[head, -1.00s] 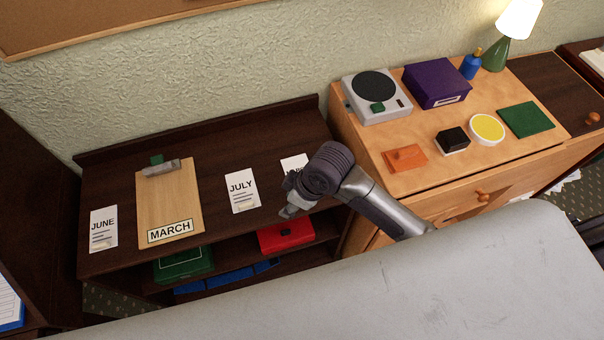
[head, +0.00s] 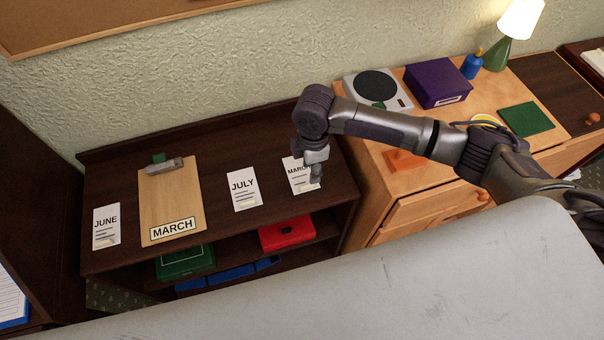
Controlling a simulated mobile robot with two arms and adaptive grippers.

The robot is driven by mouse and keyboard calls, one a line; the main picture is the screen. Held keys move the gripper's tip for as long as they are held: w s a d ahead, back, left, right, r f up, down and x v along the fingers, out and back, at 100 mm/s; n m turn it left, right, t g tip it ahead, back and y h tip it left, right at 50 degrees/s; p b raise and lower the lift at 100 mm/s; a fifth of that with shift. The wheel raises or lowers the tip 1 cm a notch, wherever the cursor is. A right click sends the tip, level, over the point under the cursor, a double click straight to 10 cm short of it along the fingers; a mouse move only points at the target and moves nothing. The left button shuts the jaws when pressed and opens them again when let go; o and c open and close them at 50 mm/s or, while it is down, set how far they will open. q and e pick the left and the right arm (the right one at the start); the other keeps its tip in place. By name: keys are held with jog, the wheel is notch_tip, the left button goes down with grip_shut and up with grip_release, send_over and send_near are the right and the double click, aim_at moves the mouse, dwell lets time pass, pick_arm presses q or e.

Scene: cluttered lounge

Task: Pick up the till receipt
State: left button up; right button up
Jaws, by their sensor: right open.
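Three white paper slips like till receipts lie on the dark wooden shelf top: the JUNE slip (head: 106,226) at left, the JULY slip (head: 243,189) in the middle and the MARCH slip (head: 298,181) at right. A wooden clipboard (head: 170,195) with a MARCH label lies between JUNE and JULY. My right gripper (head: 316,180) is open and points down at the MARCH slip, covering its right part. Whether the fingers touch the slip cannot be told. My left gripper is not in view.
The dark shelf unit (head: 215,155) holds a green box (head: 185,262) and a red box (head: 287,232) below. At right, a lighter cabinet (head: 400,215) carries a grey device (head: 376,88), a purple box (head: 437,84) and a green square (head: 527,119), partly behind my right arm.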

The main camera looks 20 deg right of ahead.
aim_at(310, 185)
jog(key=shift+s+a+f+p, duration=0.15)
jog(key=shift+f+p, duration=0.05)
jog(key=shift+f, duration=1.45)
jog(key=shift+s+a+f+p, duration=0.15)
jog(key=shift+f+p, duration=0.05)
jog(key=shift+f, duration=1.45)
grip_shut()
